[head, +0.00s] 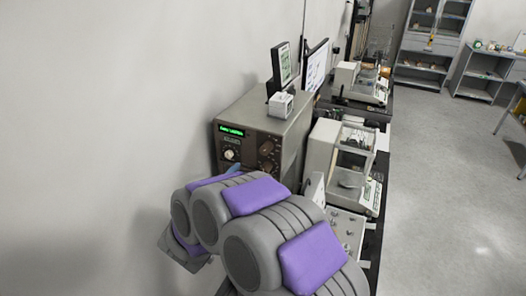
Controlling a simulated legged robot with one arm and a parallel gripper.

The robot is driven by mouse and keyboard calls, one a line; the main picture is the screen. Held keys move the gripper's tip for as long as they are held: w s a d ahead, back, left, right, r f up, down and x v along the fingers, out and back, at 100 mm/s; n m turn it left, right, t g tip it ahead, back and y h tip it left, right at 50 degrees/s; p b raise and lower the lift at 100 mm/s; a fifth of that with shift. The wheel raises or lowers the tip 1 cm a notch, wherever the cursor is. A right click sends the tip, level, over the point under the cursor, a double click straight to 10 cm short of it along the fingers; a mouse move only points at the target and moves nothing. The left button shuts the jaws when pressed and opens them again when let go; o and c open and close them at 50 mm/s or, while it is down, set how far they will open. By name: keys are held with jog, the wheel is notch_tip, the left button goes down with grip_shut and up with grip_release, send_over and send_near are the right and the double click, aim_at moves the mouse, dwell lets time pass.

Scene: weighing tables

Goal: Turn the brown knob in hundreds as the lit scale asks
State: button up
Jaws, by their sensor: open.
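The lit scale (255,120) is a brown-grey box against the wall, left of centre. Its green display (231,130) is lit, but its text is too small to read surely. A pale round dial (229,154) sits below the display. Dark brown knobs (266,149) stand one above another on the right of the front panel. I cannot read their markings or tell which turns in hundreds. My grey and purple arm crosses in front of the lower panel. A small blue piece below the dial seems to be part of my gripper (235,168); the rest is hidden behind the arm.
A white balance with a glass chamber (351,158) stands right of the scale, with small weights on a tray (347,232) before it. Two monitors (285,66) rise behind the scale. Another balance (362,82) is farther back. Open floor (450,170) lies right; shelves at the back.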

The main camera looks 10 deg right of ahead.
aim_at(263, 151)
jog(key=x, duration=1.3)
jog(key=shift+w+d, duration=0.1)
jog(key=shift+c, duration=0.2)
jog(key=c, duration=1)
jog(key=shift+f+m+b, duration=0.1)
jog(key=shift+m+b, duration=0.8)
jog(key=shift+b, duration=0.1)
jog(key=shift+m+b, duration=0.3)
jog(key=shift+m, duration=0.2)
